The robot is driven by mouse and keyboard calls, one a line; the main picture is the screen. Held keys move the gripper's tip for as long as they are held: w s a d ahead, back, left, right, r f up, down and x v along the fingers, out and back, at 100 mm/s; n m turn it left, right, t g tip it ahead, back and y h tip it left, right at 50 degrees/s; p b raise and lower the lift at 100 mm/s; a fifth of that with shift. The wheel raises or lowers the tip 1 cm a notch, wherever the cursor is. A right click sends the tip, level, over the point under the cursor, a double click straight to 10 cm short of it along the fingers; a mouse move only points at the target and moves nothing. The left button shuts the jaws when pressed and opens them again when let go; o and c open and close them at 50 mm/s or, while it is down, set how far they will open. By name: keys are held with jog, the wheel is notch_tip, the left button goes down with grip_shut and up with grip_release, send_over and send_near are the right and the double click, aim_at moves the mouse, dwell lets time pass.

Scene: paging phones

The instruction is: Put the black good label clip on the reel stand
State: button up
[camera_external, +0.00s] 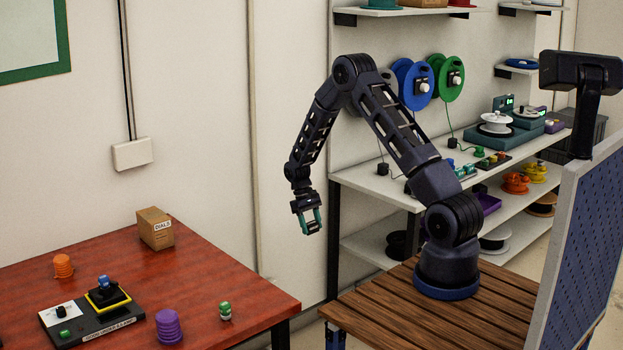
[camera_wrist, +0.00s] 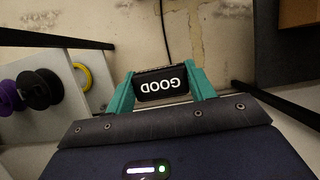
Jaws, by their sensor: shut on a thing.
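My gripper (camera_external: 311,222) hangs in the air between the red table and the shelf bench, fingers pointing down. In the wrist view, my gripper's teal fingers (camera_wrist: 161,88) are shut on the black good label clip (camera_wrist: 160,82), whose white "GOOD" lettering appears upside down. The clip is small and hard to make out in the external view. A teal stand (camera_external: 487,139) carrying a white reel (camera_external: 496,122) is on the bench at right; I cannot tell for sure whether it is the reel stand. My gripper is well apart from it.
The red table (camera_external: 225,287) at left holds a cardboard box (camera_external: 155,228), a black-and-yellow device (camera_external: 107,298), an orange spool (camera_external: 63,266) and a purple one (camera_external: 168,326). Blue and green reels (camera_external: 413,84) hang above the bench (camera_external: 385,185), which holds small parts and cables.

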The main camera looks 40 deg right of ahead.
jog(key=w+d+r, duration=0.1)
jog(key=d+r, duration=0.3)
jog(key=d, duration=0.6)
jog(key=w+d+r, duration=0.1)
jog(key=d+r, duration=0.3)
jog(key=d, duration=0.7)
jog(key=w+d+r, duration=0.1)
jog(key=d+r, duration=0.3)
jog(key=d, duration=0.6)
jog(key=s+d+r, duration=0.4)
jog(key=d, duration=0.5)
jog(key=s+d+r, duration=0.4)
jog(key=d, duration=0.4)
jog(key=s+d+r, duration=0.4)
jog(key=d, duration=0.5)
notch_tip(320, 180, down, 19)
jog(key=shift+w+r, duration=0.1)
jog(key=shift+f, duration=0.2)
jog(key=o, duration=1)
jog(key=shift+o, duration=0.2)
jog(key=shift+r, duration=0.1)
